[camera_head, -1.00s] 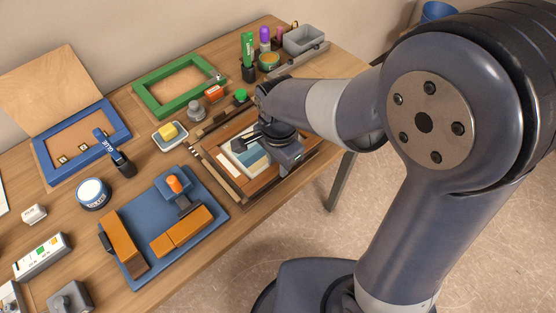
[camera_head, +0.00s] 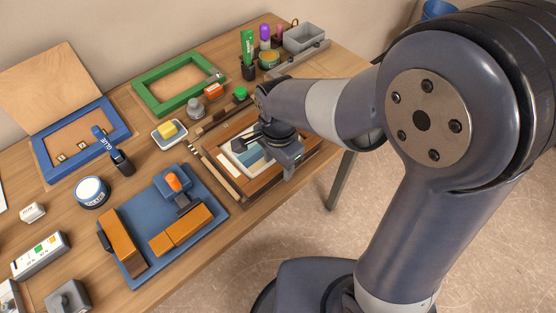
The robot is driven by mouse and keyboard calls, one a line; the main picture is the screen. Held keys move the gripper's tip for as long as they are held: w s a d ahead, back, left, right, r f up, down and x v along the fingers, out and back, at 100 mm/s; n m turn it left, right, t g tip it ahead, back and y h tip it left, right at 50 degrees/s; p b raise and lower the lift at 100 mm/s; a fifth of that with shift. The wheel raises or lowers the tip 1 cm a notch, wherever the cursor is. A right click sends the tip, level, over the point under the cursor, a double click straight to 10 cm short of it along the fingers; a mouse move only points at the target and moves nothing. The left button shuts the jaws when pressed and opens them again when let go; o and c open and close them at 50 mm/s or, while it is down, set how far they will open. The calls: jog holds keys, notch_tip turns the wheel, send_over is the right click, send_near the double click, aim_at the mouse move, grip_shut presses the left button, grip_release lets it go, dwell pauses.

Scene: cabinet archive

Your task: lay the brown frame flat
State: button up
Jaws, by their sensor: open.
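The brown frame (camera_head: 257,184) is near the table's front edge, right of the blue mat. It looks flat or nearly so, but my arm covers its far right part. White, blue and cream flat pieces (camera_head: 248,158) show inside its opening. My gripper (camera_head: 289,163) is over the frame's right half, close above it. Its jaws are open and nothing shows held between them. The fingertips are partly hidden, so I cannot tell whether they touch the frame.
A light strip (camera_head: 222,175) lies along the frame's left side. The blue mat (camera_head: 146,268) with orange-brown blocks lies left.

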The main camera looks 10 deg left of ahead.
jog(key=shift+c, duration=0.3)
jog(key=shift+r, duration=0.1)
jog(key=shift+r+p, duration=2.9)
jog(key=shift+r, duration=0.55)
notch_tip(320, 180, up, 11)
jog(key=shift+f+b, duration=0.15)
jog(key=shift+b, duration=0.25)
jog(key=shift+s+d+f, duration=0.1)
jog(key=shift+s, duration=0.05)
